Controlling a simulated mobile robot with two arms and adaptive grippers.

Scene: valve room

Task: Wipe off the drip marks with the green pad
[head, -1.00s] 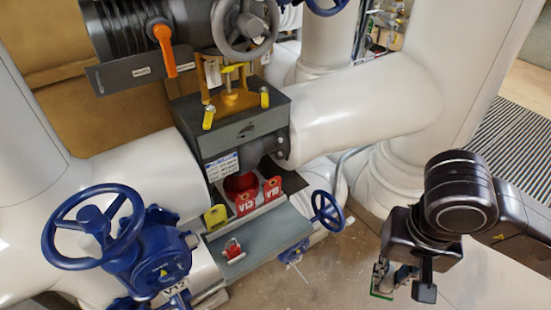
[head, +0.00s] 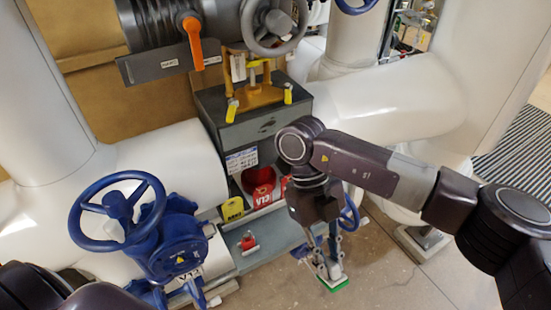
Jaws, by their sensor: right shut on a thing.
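My right gripper (head: 328,266) hangs in front of the grey shelf, pointing down. It is shut on the green pad (head: 339,285), whose green edge shows at the fingertips, above the floor and apart from the pipes. The drip marks cannot be made out for sure. A small dark mark (head: 267,126) shows on the front of the grey box (head: 235,133), but I cannot tell what it is. My left gripper is out of view; only dark parts of mine show at the bottom left.
A blue handwheel valve (head: 165,240) stands at left. The grey shelf (head: 270,238) holds a small red padlock (head: 248,241), a yellow tag (head: 233,208) and red tags, partly hidden by my right arm. White pipes (head: 395,105) surround it. Floor (head: 385,280) is clear at lower right.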

